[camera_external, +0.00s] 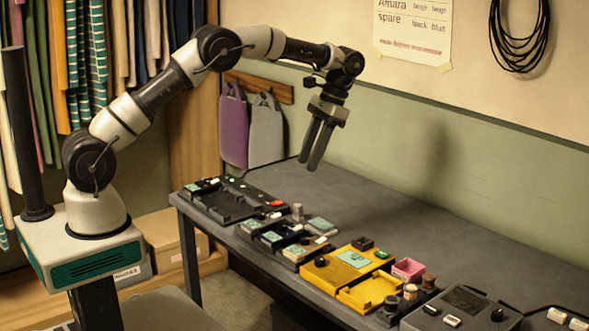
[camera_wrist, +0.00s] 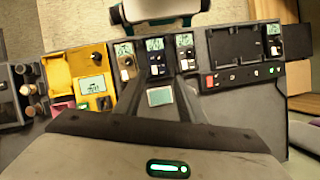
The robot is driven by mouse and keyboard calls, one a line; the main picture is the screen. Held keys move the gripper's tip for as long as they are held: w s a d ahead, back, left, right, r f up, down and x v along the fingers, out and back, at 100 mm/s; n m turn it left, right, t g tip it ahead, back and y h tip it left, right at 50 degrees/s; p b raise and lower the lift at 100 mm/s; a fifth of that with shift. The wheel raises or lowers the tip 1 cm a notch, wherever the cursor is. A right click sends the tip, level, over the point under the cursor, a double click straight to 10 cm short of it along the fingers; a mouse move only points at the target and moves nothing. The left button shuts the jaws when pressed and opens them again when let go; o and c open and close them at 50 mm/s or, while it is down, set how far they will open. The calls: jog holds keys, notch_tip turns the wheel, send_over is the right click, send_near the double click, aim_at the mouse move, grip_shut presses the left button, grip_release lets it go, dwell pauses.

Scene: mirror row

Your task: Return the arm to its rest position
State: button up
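My arm (camera_external: 150,95) rises from its pale base at the left and reaches over the grey table. My gripper (camera_external: 311,164) hangs in the air above the table's far left part, with its two dark fingers pointing down. In the wrist view my gripper (camera_wrist: 164,70) shows its fingers apart, with a small gap between them. Nothing is held in it. A small device with a pale screen (camera_wrist: 160,97) shows through the gap, below the fingers.
The grey table (camera_external: 440,237) carries a row of devices along its front edge: a black tray (camera_external: 222,206), a yellow unit (camera_external: 347,270), a pink box (camera_external: 408,269) and a grey console (camera_external: 462,308). The table's back strip is clear. Bags (camera_external: 266,133) and a cable coil (camera_external: 519,35) hang behind.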

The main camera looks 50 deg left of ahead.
dwell(0.3)
jog(key=s+a+r+n+t+h+p, duration=0.1)
jog(key=s+a+r+t+p, duration=0.3)
jog(key=r, duration=0.6)
jog(key=s+a+r+n+t, duration=0.1)
jog(key=s+a+r, duration=0.1)
jog(key=s+r, duration=0.6)
jog(key=s+a+r+t+p, duration=0.1)
jog(key=s+r+t+p, duration=0.1)
jog(key=s, duration=0.6)
jog(key=s+a+r+n+t+p, duration=0.1)
jog(key=s+a+r+t+p, duration=0.1)
jog(key=s, duration=0.7)
jog(key=shift+a+t, duration=0.25)
jog(key=shift+t, duration=0.25)
